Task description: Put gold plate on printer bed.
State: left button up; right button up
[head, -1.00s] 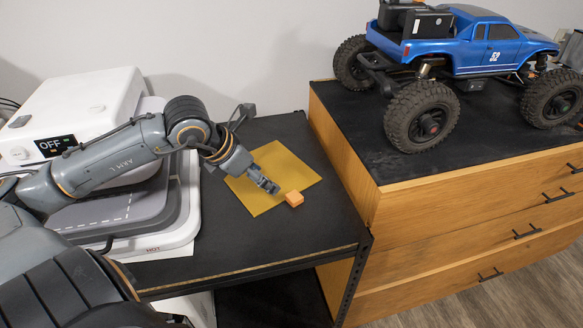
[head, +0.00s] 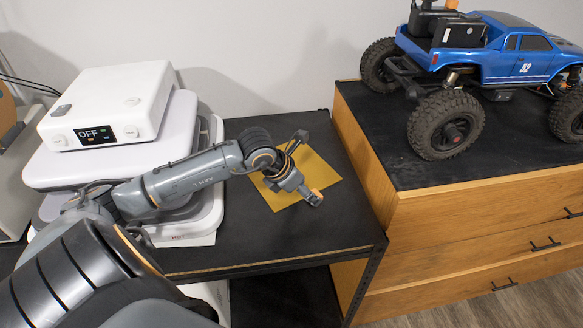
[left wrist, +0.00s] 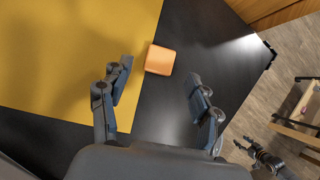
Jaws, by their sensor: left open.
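The gold plate (head: 290,172) lies flat on the black table top; it also fills the upper left of the left wrist view (left wrist: 60,50). My left gripper (head: 312,198) is low over its near right part. In the left wrist view the fingers (left wrist: 158,82) are open and apart, with an orange block (left wrist: 160,59) beyond and between them. The block, by the plate's edge, is partly hidden by the gripper in the head view (head: 317,192). A dark jointed part at lower right of the wrist view may be my right gripper (left wrist: 265,160).
A white machine (head: 105,105) with an OFF display and a HOT label stands left of the plate. A wooden drawer cabinet (head: 480,220) bearing a blue truck (head: 490,55) rises on the right. Bare black table top lies in front of the plate.

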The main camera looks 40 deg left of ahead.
pick_arm(q)
jog(key=x, duration=0.3)
jog(key=shift+w+d+p, duration=0.1)
jog(key=shift+w+p, duration=0.25)
jog(key=shift+p, duration=0.05)
jog(key=shift+s, duration=0.1)
grip_shut()
pick_arm(e)
jog(key=shift+r, duration=0.75)
pick_arm(q)
jog(key=shift+r, duration=0.1)
